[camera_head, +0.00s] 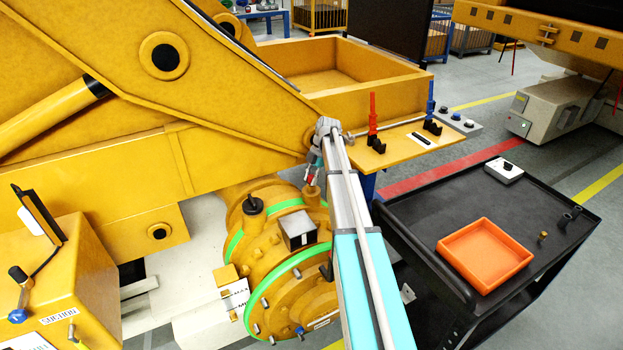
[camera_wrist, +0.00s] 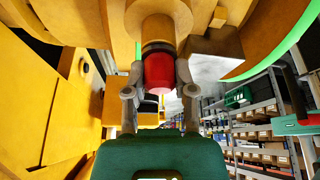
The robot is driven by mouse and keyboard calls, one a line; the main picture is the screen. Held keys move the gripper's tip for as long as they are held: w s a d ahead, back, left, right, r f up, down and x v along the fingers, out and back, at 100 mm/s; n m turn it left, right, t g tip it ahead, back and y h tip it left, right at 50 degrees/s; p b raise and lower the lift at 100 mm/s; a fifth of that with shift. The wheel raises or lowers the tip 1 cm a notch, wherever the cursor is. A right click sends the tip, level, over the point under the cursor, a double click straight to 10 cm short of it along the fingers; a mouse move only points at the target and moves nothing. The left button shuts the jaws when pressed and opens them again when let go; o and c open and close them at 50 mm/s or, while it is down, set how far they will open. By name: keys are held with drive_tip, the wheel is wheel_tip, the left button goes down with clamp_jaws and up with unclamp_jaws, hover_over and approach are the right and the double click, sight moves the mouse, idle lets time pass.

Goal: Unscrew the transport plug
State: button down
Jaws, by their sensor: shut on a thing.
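The red transport plug (camera_wrist: 158,72) sits at the end of a round yellow port neck (camera_wrist: 157,28) in the wrist view, with a dark ring between them. My gripper (camera_wrist: 160,92) has a finger on each side of the plug and is shut on it. In the head view my gripper (camera_head: 313,178) is just above a yellow neck (camera_head: 311,194) on the drum-shaped yellow housing (camera_head: 262,240). I cannot tell how far the plug is screwed in.
A black cart (camera_head: 440,215) at the right carries an orange tray (camera_head: 485,255), a small brass fitting and a grey box. A metal block (camera_head: 298,231) stands on the housing close to the neck. A yellow shelf (camera_head: 405,147) with red and blue tools is behind my arm.

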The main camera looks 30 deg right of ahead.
drive_tip(key=shift+s+f, duration=0.15)
drive_tip(key=shift+s, duration=0.2)
drive_tip(key=c, duration=0.8)
unclamp_jaws()
drive_tip(key=o, duration=0.4)
drive_tip(key=shift+w, duration=0.2)
drive_tip(key=shift+o, duration=0.2)
drive_tip(key=shift+w, duration=0.1)
